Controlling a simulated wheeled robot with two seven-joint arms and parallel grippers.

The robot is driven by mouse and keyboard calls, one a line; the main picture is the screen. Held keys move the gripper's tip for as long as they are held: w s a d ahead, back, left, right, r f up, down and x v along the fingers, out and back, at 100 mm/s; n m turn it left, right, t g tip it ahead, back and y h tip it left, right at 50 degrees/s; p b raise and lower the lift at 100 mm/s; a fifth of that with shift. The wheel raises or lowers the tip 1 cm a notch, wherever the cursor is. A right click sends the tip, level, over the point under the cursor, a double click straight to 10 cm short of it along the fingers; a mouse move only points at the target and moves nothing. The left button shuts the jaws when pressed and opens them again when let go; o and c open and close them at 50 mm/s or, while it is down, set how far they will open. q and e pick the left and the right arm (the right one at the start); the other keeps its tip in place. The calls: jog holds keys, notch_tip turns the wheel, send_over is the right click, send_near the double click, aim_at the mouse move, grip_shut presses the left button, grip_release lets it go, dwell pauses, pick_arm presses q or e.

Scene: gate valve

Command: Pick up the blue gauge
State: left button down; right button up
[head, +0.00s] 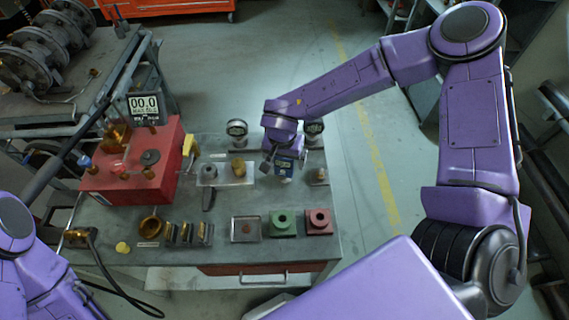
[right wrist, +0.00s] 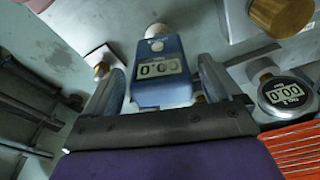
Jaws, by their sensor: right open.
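The blue gauge (head: 284,164) stands near the back right of the workbench, partly covered by my right gripper (head: 273,152) in the head view. In the right wrist view the gauge (right wrist: 160,72) is a blue box with a digital display reading 0.00. My right gripper (right wrist: 162,82) is open there, with one finger on each side of the gauge. Whether the fingers touch it I cannot tell. My left arm shows at the lower left of the head view, but its gripper does not show.
Round gauges (head: 237,128) stand behind; one with a digital face (right wrist: 287,93) is close to my right finger. A plate with a brass fitting (head: 239,168) is left of the blue gauge. Green (head: 284,224) and red (head: 318,222) blocks stand in front. A red box (head: 135,165) stands left.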

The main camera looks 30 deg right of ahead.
jog(key=shift+w+d+f, duration=0.1)
jog(key=shift+w+f, duration=0.05)
jog(key=shift+f, duration=0.3)
jog(key=shift+w+d+f, duration=0.1)
jog(key=shift+w+f, duration=0.05)
jog(key=shift+f, duration=0.3)
jog(key=shift+s+a+r, duration=0.1)
jog(key=c, duration=1)
jog(key=shift+c, duration=0.8)
jog(key=shift+r, duration=0.1)
